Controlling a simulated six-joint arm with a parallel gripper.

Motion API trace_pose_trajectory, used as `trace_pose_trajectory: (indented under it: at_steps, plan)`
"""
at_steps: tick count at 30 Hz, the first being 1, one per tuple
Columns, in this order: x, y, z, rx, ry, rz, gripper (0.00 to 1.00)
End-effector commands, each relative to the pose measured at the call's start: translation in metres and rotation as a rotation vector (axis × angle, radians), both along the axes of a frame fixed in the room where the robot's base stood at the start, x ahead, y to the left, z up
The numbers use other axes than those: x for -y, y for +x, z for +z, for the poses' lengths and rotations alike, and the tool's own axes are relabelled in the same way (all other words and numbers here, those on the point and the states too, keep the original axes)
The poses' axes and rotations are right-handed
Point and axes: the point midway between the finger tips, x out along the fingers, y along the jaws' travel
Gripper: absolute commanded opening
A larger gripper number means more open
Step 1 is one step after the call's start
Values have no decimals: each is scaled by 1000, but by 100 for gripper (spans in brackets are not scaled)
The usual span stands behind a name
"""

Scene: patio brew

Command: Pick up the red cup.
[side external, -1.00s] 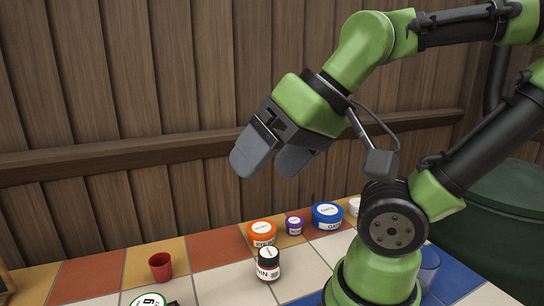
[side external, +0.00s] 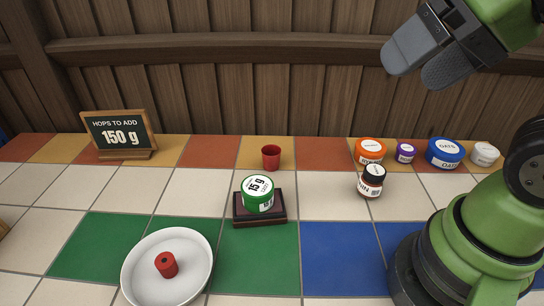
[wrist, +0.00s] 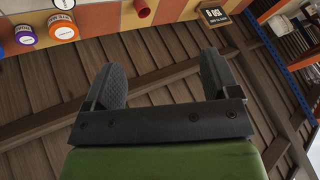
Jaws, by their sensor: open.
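The red cup (side external: 271,157) stands upright on an orange-yellow tile near the back of the table in the side view. In the wrist view the red cup (wrist: 143,9) shows at the top edge, partly cut off. My gripper (side external: 408,72) is open and empty, raised well above the table at the upper right, to the right of the cup and far from it. In the wrist view the two fingers of my gripper (wrist: 161,85) stand apart with nothing between them.
A green 15 g tin (side external: 257,193) sits on a dark stand (side external: 258,219) in front of the cup. A brown bottle (side external: 371,181) and several lidded tubs (side external: 443,153) stand to the right. A white dish (side external: 140,259) holds a red cylinder (side external: 166,264). A "150 g" sign (side external: 120,134) stands left.

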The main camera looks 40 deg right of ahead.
Motion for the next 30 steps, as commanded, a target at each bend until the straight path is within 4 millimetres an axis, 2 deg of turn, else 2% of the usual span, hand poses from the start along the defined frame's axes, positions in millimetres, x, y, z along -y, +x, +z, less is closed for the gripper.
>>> trace_pose_trajectory:
  at_steps: [21,23,26,30]
  plan:
    - [0,4,2,-6,-7,7,79]
    - [1,11,4,-17,-21,20,79]
    - [3,34,8,-51,-59,61,79]
    - [8,82,7,-112,-136,151,79]
